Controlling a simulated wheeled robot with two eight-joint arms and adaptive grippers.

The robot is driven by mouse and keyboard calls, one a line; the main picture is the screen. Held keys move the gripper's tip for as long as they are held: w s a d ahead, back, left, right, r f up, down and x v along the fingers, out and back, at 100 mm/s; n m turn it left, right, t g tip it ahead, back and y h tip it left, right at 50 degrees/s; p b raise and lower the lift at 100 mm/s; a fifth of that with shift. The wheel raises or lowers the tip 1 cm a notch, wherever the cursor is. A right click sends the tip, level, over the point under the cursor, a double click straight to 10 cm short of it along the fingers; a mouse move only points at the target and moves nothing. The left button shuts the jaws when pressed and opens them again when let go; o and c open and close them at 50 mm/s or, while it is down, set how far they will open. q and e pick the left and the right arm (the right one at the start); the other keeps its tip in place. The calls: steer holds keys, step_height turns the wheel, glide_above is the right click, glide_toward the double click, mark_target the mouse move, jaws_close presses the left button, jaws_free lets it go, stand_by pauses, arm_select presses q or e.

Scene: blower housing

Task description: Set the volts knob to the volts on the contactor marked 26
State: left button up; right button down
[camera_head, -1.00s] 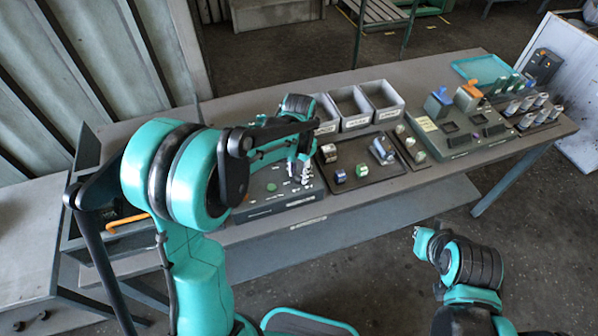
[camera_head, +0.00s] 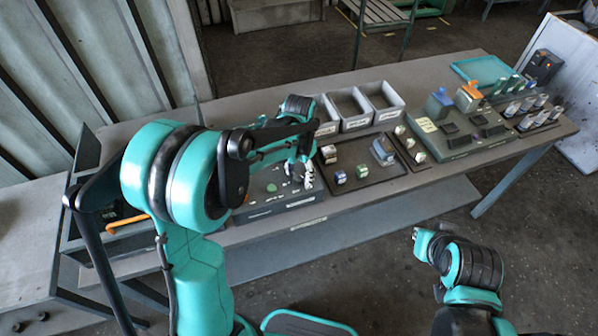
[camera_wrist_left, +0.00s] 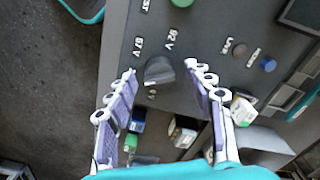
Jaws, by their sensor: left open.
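The dark volts knob (camera_wrist_left: 159,70) is on the grey control panel (camera_wrist_left: 205,25) in the left wrist view, with "67 V" and "92 V" printed near it and a third mark too small to read. My left gripper (camera_wrist_left: 160,74) is open, its fingertips on either side of the knob; contact cannot be told. In the head view my left gripper (camera_head: 302,176) is over the panel (camera_head: 262,211). Small blocks, possibly the contactors, lie on a dark tray (camera_head: 375,179): a blue one (camera_head: 340,177) and a green one (camera_head: 362,171). No mark 26 is legible. My right gripper (camera_head: 418,240) is away from the table.
A green button (camera_head: 271,188), a brown button (camera_wrist_left: 238,48) and a blue button (camera_wrist_left: 268,64) are on the panel. Grey bins (camera_head: 383,116) stand behind the tray. A device with orange and blue parts (camera_head: 468,97) is further right.

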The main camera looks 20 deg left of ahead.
mark_target(299, 175)
arm_select(q)
step_height(299, 175, up, 12)
stand_by(0.5)
stand_by(0.3)
steer(key=s+a+f+n+t+b, duration=0.1)
steer(key=s+f+n+t+b, duration=0.1)
steer(key=s, duration=0.6)
steer(key=s+a+f+n+t+b, duration=0.2)
steer(key=s+f+t, duration=0.3)
steer(key=s, duration=0.3)
steer(key=shift+s+n+b, duration=0.4)
steer(key=shift+n+b, duration=0.2)
steer(key=shift+b, duration=0.3)
stand_by(0.5)
